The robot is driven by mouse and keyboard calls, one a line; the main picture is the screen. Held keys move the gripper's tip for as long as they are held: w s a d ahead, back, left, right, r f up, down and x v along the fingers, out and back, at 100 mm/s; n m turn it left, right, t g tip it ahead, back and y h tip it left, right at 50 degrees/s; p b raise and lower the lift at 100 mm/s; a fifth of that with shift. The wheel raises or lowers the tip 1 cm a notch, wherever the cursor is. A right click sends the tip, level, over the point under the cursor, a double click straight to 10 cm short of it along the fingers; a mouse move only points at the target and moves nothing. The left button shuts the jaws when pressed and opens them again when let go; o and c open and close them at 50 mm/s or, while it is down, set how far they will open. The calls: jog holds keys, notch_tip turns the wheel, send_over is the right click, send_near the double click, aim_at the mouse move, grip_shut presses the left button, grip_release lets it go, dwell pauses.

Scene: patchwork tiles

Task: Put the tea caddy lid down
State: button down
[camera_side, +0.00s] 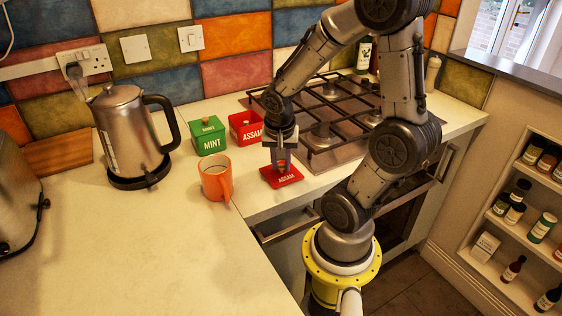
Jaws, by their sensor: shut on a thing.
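The red tea caddy lid (290,180), marked ASSAM, is at the counter's front edge area, right of the orange mug. My gripper (282,168) points down over it and is shut on it. I cannot tell whether the lid touches the counter or is just above it. The red ASSAM caddy (246,129) stands behind it, and its top looks open. The green MINT caddy (208,136) stands to its left with its lid on.
An orange mug (216,178) with a drink in it stands close to the left of the lid. A steel kettle (130,135) stands farther left. The gas hob (335,120) is to the right. The front left counter (130,250) is clear.

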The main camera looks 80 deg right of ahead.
aim_at(280, 181)
jog(key=c, duration=0.7)
grip_release()
jog(key=w+v, duration=0.1)
jog(key=v, duration=1.1)
jog(key=a+n+t+y, duration=0.1)
jog(key=a+n, duration=0.3)
jog(key=n, duration=0.1)
jog(key=s+a+r+n+t+y, duration=0.1)
jog(key=a+n+t, duration=0.1)
jog(key=a+n, duration=0.3)
jog(key=s+a+r+n+t+y, duration=0.1)
jog(key=a+n+t, duration=0.1)
jog(key=a+n, duration=0.2)
jog(key=shift+s+a+n, duration=0.15)
jog(key=shift+a+n, duration=0.05)
jog(key=shift+n, duration=0.7)
